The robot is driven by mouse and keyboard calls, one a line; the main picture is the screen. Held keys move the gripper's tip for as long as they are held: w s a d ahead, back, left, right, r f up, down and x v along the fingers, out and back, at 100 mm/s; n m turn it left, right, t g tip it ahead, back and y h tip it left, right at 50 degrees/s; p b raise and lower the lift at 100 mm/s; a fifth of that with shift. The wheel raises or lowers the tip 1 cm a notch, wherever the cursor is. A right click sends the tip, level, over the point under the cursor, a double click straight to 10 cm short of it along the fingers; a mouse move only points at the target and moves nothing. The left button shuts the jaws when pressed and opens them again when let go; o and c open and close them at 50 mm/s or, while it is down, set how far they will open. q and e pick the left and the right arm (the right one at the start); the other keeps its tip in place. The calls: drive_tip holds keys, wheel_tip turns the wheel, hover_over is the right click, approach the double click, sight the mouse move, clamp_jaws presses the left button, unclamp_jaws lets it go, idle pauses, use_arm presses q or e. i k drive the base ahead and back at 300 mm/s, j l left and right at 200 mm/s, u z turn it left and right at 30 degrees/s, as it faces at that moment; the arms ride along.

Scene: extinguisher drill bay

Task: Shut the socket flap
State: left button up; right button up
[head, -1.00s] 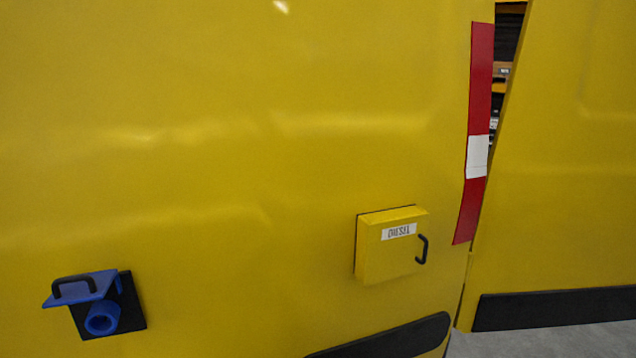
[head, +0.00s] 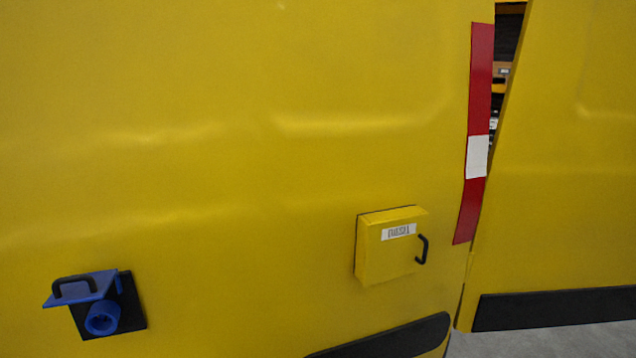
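The blue socket (head: 103,318) sits on a black square backplate (head: 131,305) on the yellow vehicle side, at the lower left of the head view. Its blue flap (head: 98,290) is raised and sticks out above the round socket opening, which is exposed. A black handle (head: 75,283) stands on the flap's upper face. Neither of my grippers shows in the head view.
A yellow box-like cover (head: 388,255) labelled diesel, with a black handle (head: 422,250), is right of the socket. A red and white strip (head: 480,85) runs beside a narrow gap. A black trim (head: 390,341) is below. The panel around the socket is clear.

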sight(78, 288)
drive_tip(key=u, duration=1.25)
